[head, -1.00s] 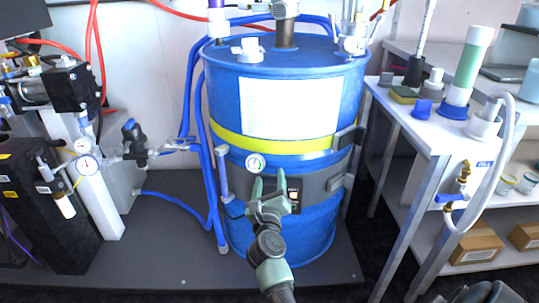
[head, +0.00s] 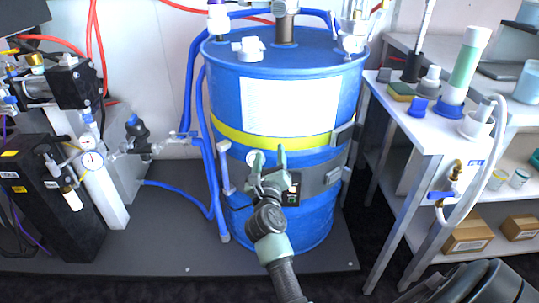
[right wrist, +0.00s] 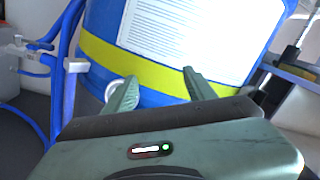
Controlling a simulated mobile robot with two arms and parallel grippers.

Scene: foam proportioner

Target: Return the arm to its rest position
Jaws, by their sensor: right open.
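My right gripper (head: 267,160) is in front of the blue drum (head: 225,100), at the height of its grey heater band (head: 318,178). Its two green fingers point up and stand apart with nothing between them. The right wrist view also shows the open fingers (right wrist: 158,90) in front of the drum's yellow strap (right wrist: 150,72). A round gauge (head: 253,157) on the drum is partly hidden behind the left finger. Whether the fingers touch the drum cannot be told. My left gripper is not in view.
A white-topped bench (head: 440,139) with a green-filled cylinder (head: 467,65), a sponge (head: 402,90) and a hose stands at the right. A black cabinet (head: 50,215) with valves and gauges stands at the left. Blue hoses (head: 192,110) run beside the drum. The dark platform (head: 165,255) has clear room in front.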

